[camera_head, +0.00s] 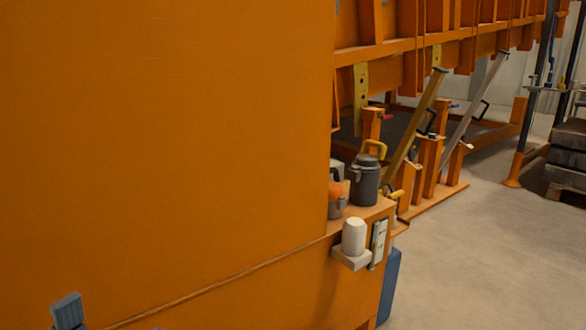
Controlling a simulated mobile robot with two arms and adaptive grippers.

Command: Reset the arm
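A small blue-grey block, which looks like a fingertip of my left gripper (68,311), pokes up at the bottom left edge of the head view. The rest of that gripper and its arm is cut off by the frame, so I cannot tell whether it is open or shut. It shows in front of a large orange panel (165,140); I cannot tell the gap between them.
An orange ledge (378,211) right of the panel carries a dark grey lidded canister (366,180) and a smaller grey pot (338,207). A white cylinder (354,236) stands on a small bracket. An orange frame with slanted struts is behind.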

